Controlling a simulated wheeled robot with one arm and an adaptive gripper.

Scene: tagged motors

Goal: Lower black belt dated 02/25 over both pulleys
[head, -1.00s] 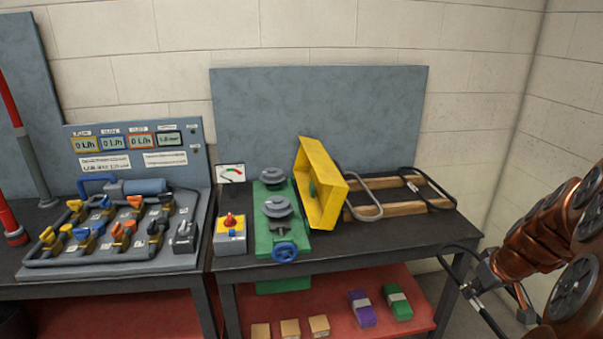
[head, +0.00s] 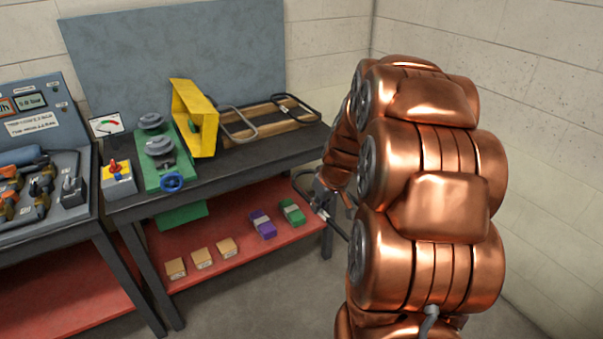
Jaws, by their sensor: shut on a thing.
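My gripper (head: 322,197) is partly hidden behind my copper arm, off the bench's front right corner. It is shut on a dark belt (head: 297,176), whose thin loop shows beside it. The date on that belt cannot be read. Two grey pulleys, the far one (head: 151,121) and the near one (head: 160,146), stand bare on a green motor base (head: 158,178), well left of my gripper. A blue handwheel (head: 172,183) is at the base's front. A yellow guard (head: 208,127) stands tilted open to the right of the pulleys.
A grey belt (head: 234,136) and a black tagged belt (head: 312,113) lie on a wooden rack (head: 262,128) on the bench. A switch box (head: 118,180) stands left of the motor base. Boxes (head: 201,258) sit on the red lower shelf. A grey panel rises behind.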

